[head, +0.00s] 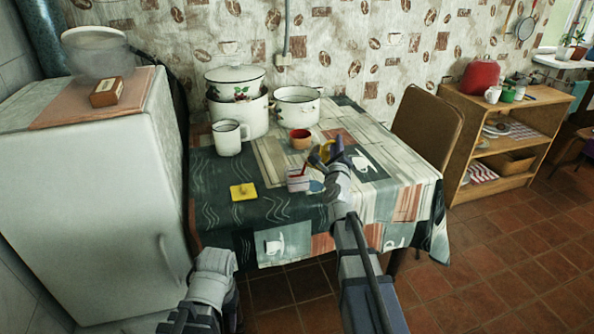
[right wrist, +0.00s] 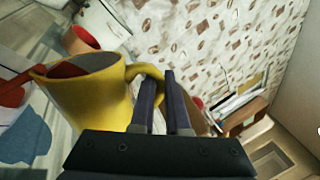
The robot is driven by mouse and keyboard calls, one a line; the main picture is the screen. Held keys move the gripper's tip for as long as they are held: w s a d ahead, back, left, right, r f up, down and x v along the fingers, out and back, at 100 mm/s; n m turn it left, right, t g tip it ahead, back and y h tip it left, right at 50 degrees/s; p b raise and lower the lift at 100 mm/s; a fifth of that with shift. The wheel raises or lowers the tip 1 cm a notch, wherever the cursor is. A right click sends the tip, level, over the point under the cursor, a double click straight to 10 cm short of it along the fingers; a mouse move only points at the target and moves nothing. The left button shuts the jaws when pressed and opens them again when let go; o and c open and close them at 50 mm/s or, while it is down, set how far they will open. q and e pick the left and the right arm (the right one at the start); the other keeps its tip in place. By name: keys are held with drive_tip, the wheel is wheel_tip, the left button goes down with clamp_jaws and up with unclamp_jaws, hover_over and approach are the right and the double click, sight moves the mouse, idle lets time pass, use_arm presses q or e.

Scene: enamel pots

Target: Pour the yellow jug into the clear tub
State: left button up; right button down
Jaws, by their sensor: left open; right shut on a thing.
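The yellow jug (head: 316,156) is held by its handle in my right gripper (head: 328,150), above the table and behind a small pale container. In the right wrist view the jug (right wrist: 90,95) shows a reddish-brown inside below its rim; the fingers (right wrist: 172,95) are closed at its handle. How far it tilts I cannot tell. The small pale container (head: 297,181) looks like the clear tub; it stands on the table with a red stick in it. It is just left of my right forearm. My left gripper (head: 188,318) is open and low at the bottom edge, away from the table.
An orange-brown bowl (head: 300,139), white mug (head: 228,138), large lidded pot (head: 238,112) and smaller pot (head: 297,107) stand behind on the table. A yellow square (head: 243,192) lies left of the tub. The front tablecloth is clear.

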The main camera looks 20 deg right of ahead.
drive_tip(key=shift+w+a+r+n+p, duration=0.15)
drive_tip(key=shift+a+r+n+p, duration=0.55)
drive_tip(key=shift+n, duration=0.6)
drive_tip(key=d+f+m+b, duration=0.1)
drive_tip(key=f+m+b, duration=0.1)
drive_tip(key=m, duration=0.1)
drive_tip(key=d+f+m+b, duration=0.1)
drive_tip(key=f+m, duration=0.1)
drive_tip(key=shift+s+d+h, duration=0.3)
drive_tip(key=shift+d+m+g, duration=0.2)
drive_tip(key=shift+m+g, duration=0.1)
drive_tip(key=shift+m, duration=0.1)
drive_tip(key=shift+r, duration=0.1)
drive_tip(key=shift+s+d+f+m+b, duration=0.15)
drive_tip(key=shift+d+f+m+b, duration=0.25)
drive_tip(key=shift+f+m+b, duration=0.1)
drive_tip(key=d+f+m, duration=0.2)
drive_tip(key=d+m, duration=0.1)
drive_tip(key=s+d+m+g+b, duration=0.1)
drive_tip(key=m, duration=0.1)
drive_tip(key=shift+d+f, duration=0.2)
drive_tip(key=shift+f, duration=0.2)
drive_tip(key=shift+s+d+f+m+g+b, duration=0.15)
drive_tip(key=shift+d+f+m+b, duration=0.15)
drive_tip(key=shift+d+f+m, duration=0.3)
drive_tip(key=shift+s+d+f+m+g+b, duration=0.15)
drive_tip(key=shift+d+f+m+b, duration=0.15)
drive_tip(key=shift+m, duration=0.4)
